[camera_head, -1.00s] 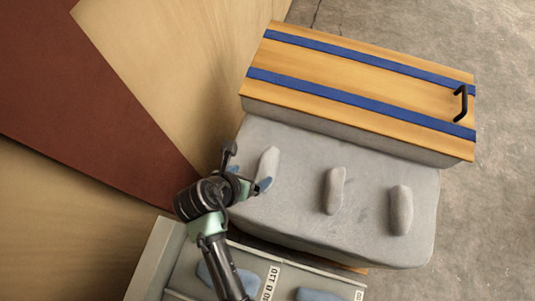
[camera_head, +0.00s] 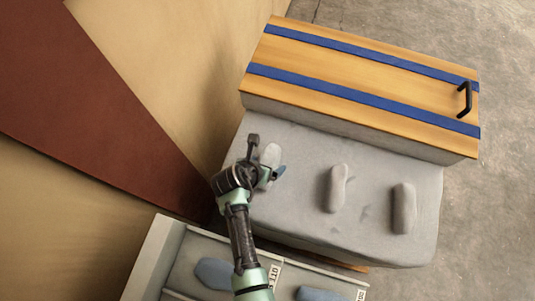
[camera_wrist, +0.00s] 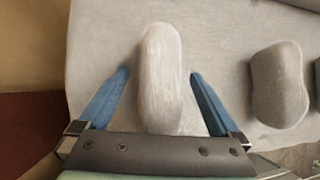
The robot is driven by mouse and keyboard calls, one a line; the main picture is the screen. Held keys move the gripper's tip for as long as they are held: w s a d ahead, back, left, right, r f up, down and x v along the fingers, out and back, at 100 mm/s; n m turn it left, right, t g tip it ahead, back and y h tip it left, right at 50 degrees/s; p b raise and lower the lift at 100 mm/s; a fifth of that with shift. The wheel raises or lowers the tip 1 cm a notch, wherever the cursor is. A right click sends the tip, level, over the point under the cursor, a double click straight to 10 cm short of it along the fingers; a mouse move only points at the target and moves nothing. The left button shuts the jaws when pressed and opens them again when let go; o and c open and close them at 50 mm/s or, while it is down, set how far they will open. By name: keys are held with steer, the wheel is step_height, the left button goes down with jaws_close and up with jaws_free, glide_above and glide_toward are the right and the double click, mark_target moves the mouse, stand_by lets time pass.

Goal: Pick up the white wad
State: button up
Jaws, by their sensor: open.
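The white wad (camera_wrist: 161,75) is a pale, elongated, rounded piece lying on the grey padded block. In the head view the wad (camera_head: 270,156) is at the block's left end, partly hidden by my gripper (camera_head: 267,172). In the wrist view my gripper (camera_wrist: 158,74) is open, with one blue finger on each side of the wad's lower half. Gaps show between the wad and both fingers. The wad's near end is hidden behind the gripper's dark crossbar. I cannot tell the fingers' height above the block.
Two greyer wads lie to the right on the grey block (camera_head: 300,215), one in the middle (camera_head: 337,188) and one farther right (camera_head: 403,208). A wooden lid with blue stripes and a black handle (camera_head: 465,99) is behind. A bin with blue pieces (camera_head: 318,294) stands in front.

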steer(key=shift+w+f, duration=0.1)
jaws_close()
stand_by(0.5)
